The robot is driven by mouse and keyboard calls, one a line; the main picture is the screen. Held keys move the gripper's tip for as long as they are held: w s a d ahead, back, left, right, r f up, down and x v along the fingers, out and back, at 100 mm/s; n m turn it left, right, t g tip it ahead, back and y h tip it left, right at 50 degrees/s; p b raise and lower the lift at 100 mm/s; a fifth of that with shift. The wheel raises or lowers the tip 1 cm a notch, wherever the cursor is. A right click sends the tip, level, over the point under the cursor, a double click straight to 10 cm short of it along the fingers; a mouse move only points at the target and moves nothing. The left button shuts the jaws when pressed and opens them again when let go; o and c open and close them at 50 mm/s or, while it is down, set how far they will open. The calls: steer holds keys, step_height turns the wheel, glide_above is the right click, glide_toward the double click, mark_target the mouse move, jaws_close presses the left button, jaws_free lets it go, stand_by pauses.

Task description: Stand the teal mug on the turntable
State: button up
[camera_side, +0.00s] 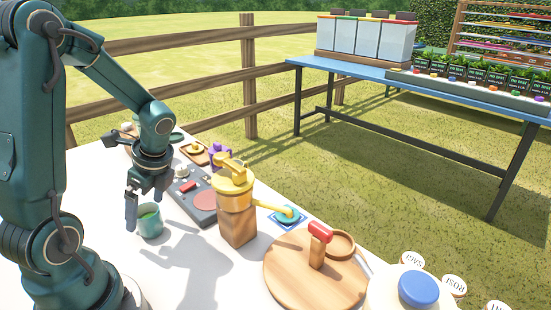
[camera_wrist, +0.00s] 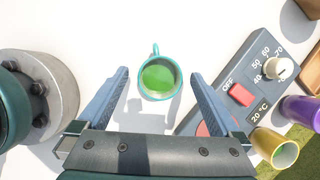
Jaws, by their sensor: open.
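The teal mug (camera_side: 150,222) stands upright on the white table at the left, near my arm's base. The wrist view shows the mug (camera_wrist: 176,90) from above, with a green inside and its handle pointing up in the picture. My gripper (camera_side: 147,203) points down at the mug and is open; in the wrist view its fingers (camera_wrist: 159,76) lie either side of the mug, with gaps visible. I cannot tell how far the fingertips reach down beside it. A round wooden board (camera_side: 290,277) at the front right looks like the turntable, with a red-topped wooden post on it.
A grey control panel (camera_side: 180,200) with a red switch and dial lies right of the mug. A wooden grinder with a yellow top (camera_side: 238,222) stands between mug and board.

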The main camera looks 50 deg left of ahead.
steer(key=shift+x, duration=1.2)
jaws_close()
